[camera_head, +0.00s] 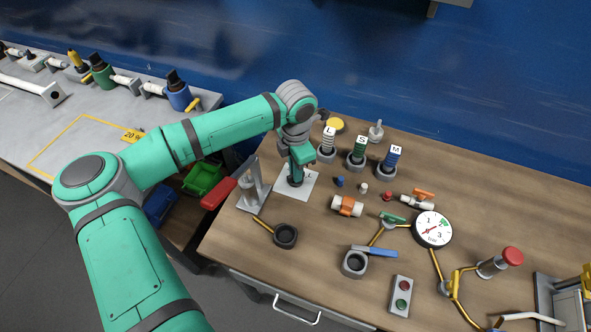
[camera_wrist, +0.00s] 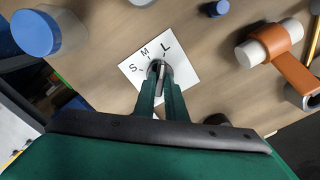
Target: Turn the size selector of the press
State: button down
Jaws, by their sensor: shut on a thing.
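The size selector is a small dark round knob (camera_wrist: 152,70) with a pale bar across it, set on a white plate (camera_wrist: 132,73) marked S, M and L. The pale bar seems to lean towards the L, but my fingers cover part of it. My gripper (camera_wrist: 160,86) is shut on the knob from the near side. In the head view my gripper (camera_head: 296,180) points down onto the white plate (camera_head: 308,188) and hides most of the knob.
Cylinders marked L (camera_head: 327,146), S (camera_head: 358,152) and M (camera_head: 391,158) stand behind and right of the plate. An orange valve (camera_head: 347,206) lies to the right, and a dark round cup (camera_head: 285,236) in front. A pressure gauge (camera_head: 432,229) is farther right.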

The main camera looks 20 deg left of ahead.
jog(key=n, duration=0.4)
jog(key=shift+w+n, duration=0.1)
jog(key=shift+n, duration=0.2)
jog(key=n, duration=0.4)
jog(key=shift+n, duration=0.3)
jog(key=n, duration=0.4)
jog(key=shift+n, duration=2)
jog(key=c, duration=1.8)
grip_release()
jog(key=shift+r, duration=0.1)
notch_tip(320, 180, up, 11)
jog(key=shift+f, duration=0.2)
jog(key=shift+d, duration=0.1)
